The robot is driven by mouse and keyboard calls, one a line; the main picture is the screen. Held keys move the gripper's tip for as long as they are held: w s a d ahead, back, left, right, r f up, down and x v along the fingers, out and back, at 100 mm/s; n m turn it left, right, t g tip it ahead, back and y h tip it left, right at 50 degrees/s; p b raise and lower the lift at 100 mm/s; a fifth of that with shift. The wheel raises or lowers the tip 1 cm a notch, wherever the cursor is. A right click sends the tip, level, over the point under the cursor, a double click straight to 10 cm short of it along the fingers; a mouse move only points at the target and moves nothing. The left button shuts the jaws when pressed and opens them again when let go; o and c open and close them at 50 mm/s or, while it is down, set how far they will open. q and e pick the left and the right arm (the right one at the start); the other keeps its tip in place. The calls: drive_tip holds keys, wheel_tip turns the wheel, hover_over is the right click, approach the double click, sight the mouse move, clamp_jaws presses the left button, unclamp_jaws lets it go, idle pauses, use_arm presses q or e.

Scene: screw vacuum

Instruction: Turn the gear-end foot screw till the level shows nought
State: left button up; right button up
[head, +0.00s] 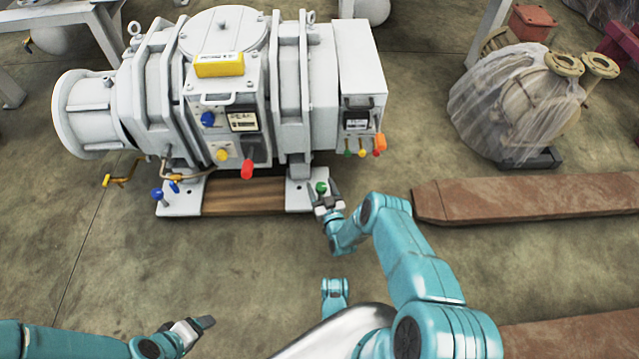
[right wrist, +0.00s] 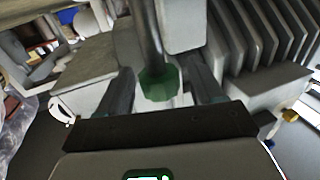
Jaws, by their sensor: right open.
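The white vacuum pump (head: 165,100) stands on pale foot plates. A yellow level (head: 219,64) lies on top of its front box; its reading is too small to make out. A foot screw with a green knob (head: 321,187) stands at the pump's right foot, and one with a blue knob (head: 157,194) at the left foot. My right gripper (head: 326,196) is open, its fingers on either side of the green knob. The right wrist view shows the green knob (right wrist: 159,84) between the two fingers, with gaps beside it. My left gripper (head: 203,324) is low over bare floor, away from the pump.
A wooden board (head: 243,197) lies between the pump's feet. Red, yellow and green knobs stick out of the pump's front. A brown beam (head: 530,197) lies to the right, below a plastic-wrapped machine (head: 515,105).

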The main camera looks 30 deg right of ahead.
drive_tip(key=shift+w+r, duration=0.1)
drive_tip(key=shift+r, duration=0.05)
drive_tip(key=c, duration=1)
drive_tip(key=shift+o, duration=0.3)
drive_tip(key=shift+m+h, duration=0.3)
drive_tip(key=shift+h, duration=0.1)
drive_tip(key=m+g+h, duration=0.1)
drive_tip(key=h, duration=0.1)
drive_tip(key=m+g+h, duration=0.1)
drive_tip(key=m+h, duration=0.1)
drive_tip(key=shift+a+g+h, duration=0.1)
drive_tip(key=shift+g+h, duration=0.2)
drive_tip(key=shift+m+g+h, duration=1.9)
drive_tip(key=shift+g+h, duration=0.1)
drive_tip(key=o, duration=0.9)
